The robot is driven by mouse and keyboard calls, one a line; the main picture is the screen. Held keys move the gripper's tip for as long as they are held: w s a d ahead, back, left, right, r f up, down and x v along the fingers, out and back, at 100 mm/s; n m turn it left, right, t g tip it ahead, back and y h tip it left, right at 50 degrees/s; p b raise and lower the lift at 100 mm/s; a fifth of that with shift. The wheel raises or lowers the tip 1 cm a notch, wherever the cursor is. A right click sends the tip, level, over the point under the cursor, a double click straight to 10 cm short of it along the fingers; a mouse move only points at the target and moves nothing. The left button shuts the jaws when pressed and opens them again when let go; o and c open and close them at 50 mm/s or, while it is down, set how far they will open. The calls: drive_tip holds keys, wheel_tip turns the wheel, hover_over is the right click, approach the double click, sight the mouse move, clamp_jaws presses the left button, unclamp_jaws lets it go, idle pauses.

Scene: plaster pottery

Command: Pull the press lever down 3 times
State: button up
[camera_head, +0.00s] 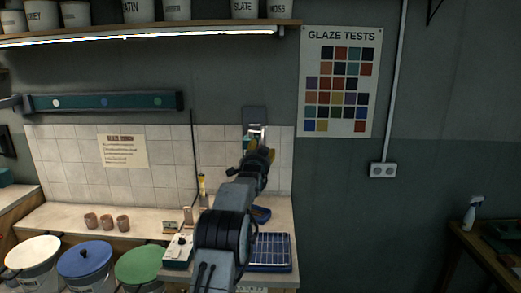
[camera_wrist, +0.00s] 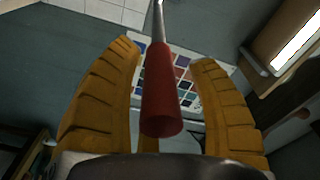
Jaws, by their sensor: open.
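The press lever shows in the wrist view as a red cylindrical grip (camera_wrist: 160,90) on a thin metal rod. It lies between the two yellow-brown fingers of my gripper (camera_wrist: 165,70). The fingers are open, with a visible gap on each side of the grip. In the head view my gripper (camera_head: 262,150) is raised in front of the tiled wall, near a grey wall plate (camera_head: 255,115). There my arm and gripper hide most of the lever and the press.
A counter (camera_head: 150,222) below holds several small brown cups (camera_head: 107,222) and a blue tray (camera_head: 270,252). Lidded buckets (camera_head: 85,260) stand at the front left. A lit shelf (camera_head: 150,37) with pots runs above. A glaze chart (camera_head: 338,82) hangs to the right.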

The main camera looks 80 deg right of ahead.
drive_tip(key=shift+d, duration=0.2)
idle(0.3)
drive_tip(key=shift+a+r, duration=0.1)
clamp_jaws()
